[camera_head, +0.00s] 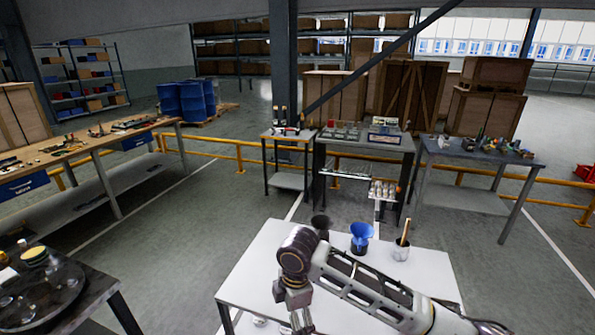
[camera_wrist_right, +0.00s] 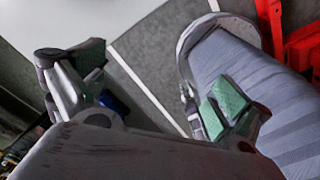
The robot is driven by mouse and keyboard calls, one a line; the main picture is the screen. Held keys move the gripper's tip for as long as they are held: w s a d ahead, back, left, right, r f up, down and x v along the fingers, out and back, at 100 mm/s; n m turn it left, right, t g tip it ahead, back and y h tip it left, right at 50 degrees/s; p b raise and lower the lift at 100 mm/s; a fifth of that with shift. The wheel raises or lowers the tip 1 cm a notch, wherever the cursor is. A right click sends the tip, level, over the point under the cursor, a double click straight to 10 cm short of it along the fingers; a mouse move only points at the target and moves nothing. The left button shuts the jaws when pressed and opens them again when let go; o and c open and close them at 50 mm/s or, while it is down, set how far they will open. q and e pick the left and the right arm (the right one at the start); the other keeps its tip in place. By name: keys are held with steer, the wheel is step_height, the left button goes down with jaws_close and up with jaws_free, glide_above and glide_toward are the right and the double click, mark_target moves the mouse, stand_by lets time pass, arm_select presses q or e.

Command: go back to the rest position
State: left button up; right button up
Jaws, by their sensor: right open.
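My right arm comes in from the lower right of the head view and reaches over the white table (camera_head: 250,275). My right gripper (camera_head: 301,322) points down near the bottom edge there, partly cut off. In the right wrist view my right gripper (camera_wrist_right: 157,85) is open, its green-padded fingers wide apart with nothing between them. My left gripper is not in view.
A blue funnel (camera_head: 361,236), a dark cup (camera_head: 320,222) and a cup with a wooden-handled tool (camera_head: 403,243) stand at the white table's far side. A dark round tray (camera_head: 45,292) lies lower left. Grey floor separates the benches.

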steer(key=s+f+m+t+y, duration=0.25)
steer(key=s+m, duration=0.25)
steer(key=m, duration=0.3)
steer(key=s+d+f+m+h, duration=0.1)
steer(key=s+d+f+m, duration=0.2)
steer(key=d, duration=0.5)
steer(key=s+d+f+m+h, duration=0.1)
steer(key=s+d+f+m, duration=0.15)
steer(key=d+m, duration=0.4)
steer(key=s+d+f+m+h, duration=0.1)
steer(key=s+d+m, duration=0.25)
steer(key=d, duration=0.55)
steer(key=s+f, duration=0.2)
steer(key=f, duration=1.5)
steer(key=s+f, duration=0.2)
steer(key=f, duration=1.5)
steer(key=s+d+f+g, duration=0.1)
steer(key=s+d+f, duration=0.1)
steer(key=s+f, duration=0.7)
steer(key=s+d+f, duration=0.2)
steer(key=s+f, duration=0.8)
steer(key=s, duration=0.2)
steer(key=shift+s+d+f+n+g, duration=0.15)
steer(key=shift+s+d+n+g, duration=0.1)
steer(key=shift+n+g, duration=0.15)
